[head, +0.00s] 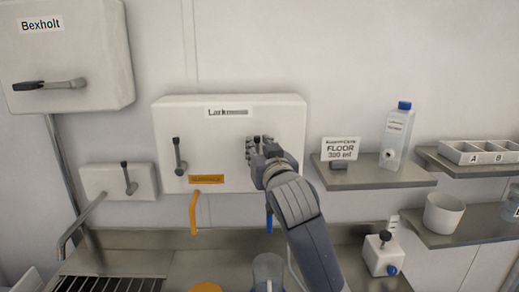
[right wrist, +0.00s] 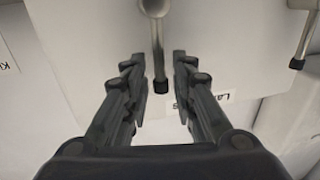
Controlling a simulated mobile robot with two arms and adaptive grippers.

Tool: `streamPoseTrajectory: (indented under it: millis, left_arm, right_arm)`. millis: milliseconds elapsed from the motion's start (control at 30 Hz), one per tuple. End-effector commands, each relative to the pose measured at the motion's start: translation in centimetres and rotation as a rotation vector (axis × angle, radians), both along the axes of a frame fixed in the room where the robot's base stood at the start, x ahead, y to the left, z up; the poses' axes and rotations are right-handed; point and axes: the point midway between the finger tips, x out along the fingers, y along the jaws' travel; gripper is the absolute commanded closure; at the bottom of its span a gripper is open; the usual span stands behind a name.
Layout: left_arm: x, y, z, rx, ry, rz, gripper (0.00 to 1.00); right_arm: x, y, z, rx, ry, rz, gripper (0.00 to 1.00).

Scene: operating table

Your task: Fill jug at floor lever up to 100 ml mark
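A white wall box (head: 235,130) has a partly covered label starting "La". A lever (head: 180,157) with a dark tip is on its left part. An orange spout (head: 194,212) and a blue spout (head: 269,221) hang below it. A clear jug-like vessel (head: 268,270) stands under the blue spout; its marks and fill level cannot be read. My right gripper (head: 256,148) is at the box's right part. In the right wrist view its fingers (right wrist: 159,75) are open, with a dark-tipped lever (right wrist: 158,60) between them, apparently untouched. My left gripper is out of view.
A sign reading "FLOOR" (head: 340,150) and a blue-capped bottle (head: 396,138) stand on a right shelf (head: 390,176). A small white box (head: 382,256) with a black knob is below. A "Bexholt" box (head: 65,60) and a smaller lever box (head: 110,181) are at left.

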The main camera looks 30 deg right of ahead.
Motion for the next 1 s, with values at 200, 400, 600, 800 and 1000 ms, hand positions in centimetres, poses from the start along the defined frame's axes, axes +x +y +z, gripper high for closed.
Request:
streamPoseTrajectory:
  millis: [200, 400, 600, 800, 1000]
  left_arm:
    - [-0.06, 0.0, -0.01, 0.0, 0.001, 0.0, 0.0]
    - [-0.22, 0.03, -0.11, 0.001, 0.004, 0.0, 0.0]
    - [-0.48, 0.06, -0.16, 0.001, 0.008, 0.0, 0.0]
    - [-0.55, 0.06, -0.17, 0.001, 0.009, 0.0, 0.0]
    - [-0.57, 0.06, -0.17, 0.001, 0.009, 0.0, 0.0]
  right_arm:
    - [-0.02, 0.0, -0.01, 0.0, 0.0, 0.0, 1.0]
    - [-0.19, -0.29, -0.13, 0.053, -0.03, 0.001, 1.0]
    - [-0.59, -0.92, -0.21, 0.14, -0.086, 0.0, 1.0]
    - [-0.59, -0.96, -0.16, 0.14, -0.087, 0.0, 1.0]
    - [-0.59, -0.96, -0.16, 0.139, -0.086, 0.0, 0.65]
